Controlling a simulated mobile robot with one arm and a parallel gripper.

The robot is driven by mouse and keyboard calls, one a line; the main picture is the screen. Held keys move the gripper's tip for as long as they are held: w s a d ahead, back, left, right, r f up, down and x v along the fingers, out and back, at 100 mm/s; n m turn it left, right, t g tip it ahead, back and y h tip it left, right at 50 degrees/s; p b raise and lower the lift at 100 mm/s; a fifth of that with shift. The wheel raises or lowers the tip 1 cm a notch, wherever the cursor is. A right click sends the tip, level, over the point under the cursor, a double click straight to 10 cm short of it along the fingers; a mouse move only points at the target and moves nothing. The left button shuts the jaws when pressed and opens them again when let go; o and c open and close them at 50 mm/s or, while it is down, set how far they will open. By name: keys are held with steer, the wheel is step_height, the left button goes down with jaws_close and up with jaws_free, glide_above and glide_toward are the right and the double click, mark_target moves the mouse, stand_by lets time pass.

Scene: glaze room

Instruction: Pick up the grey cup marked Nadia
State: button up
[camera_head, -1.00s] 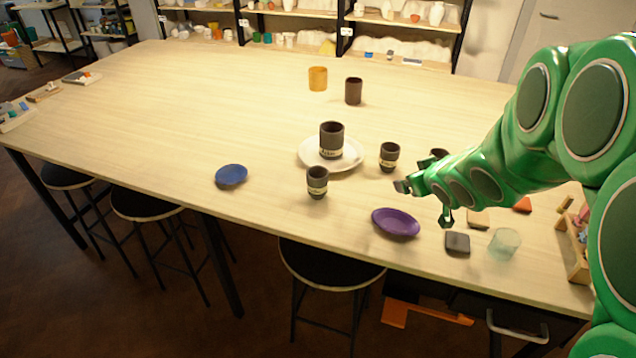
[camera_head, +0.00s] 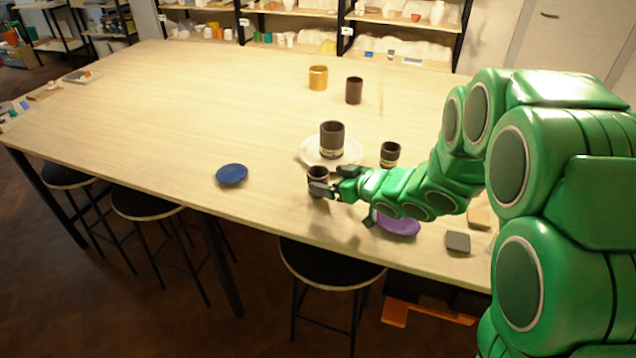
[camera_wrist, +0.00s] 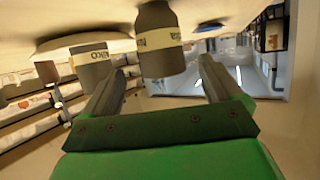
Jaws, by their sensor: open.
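A dark grey cup (camera_head: 316,176) with a pale label band stands near the table's front edge, partly hidden by my gripper (camera_head: 330,184). My gripper is open and close to this cup. In the wrist view, a grey cup (camera_wrist: 158,50) shows between and just beyond the fingertips; its label is only partly readable and seems to end in "ia". A larger grey labelled cup (camera_head: 332,138) stands on a white plate (camera_head: 307,152). Another grey labelled cup (camera_head: 390,153) stands right of the plate. I cannot read the labels in the head view.
A blue saucer (camera_head: 232,174) lies to the left. A purple saucer (camera_head: 398,226) is partly under my arm, with a dark square block (camera_head: 457,242) nearby. A yellow cup (camera_head: 318,77) and a brown cup (camera_head: 354,90) stand farther back. The table's left side is mostly clear.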

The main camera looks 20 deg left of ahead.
mark_target(318, 177)
steer(key=shift+f+x, duration=0.2)
steer(key=shift+x, duration=2.5)
steer(key=shift+s, duration=0.1)
steer(key=c, duration=1.1)
steer(key=shift+r, duration=0.2)
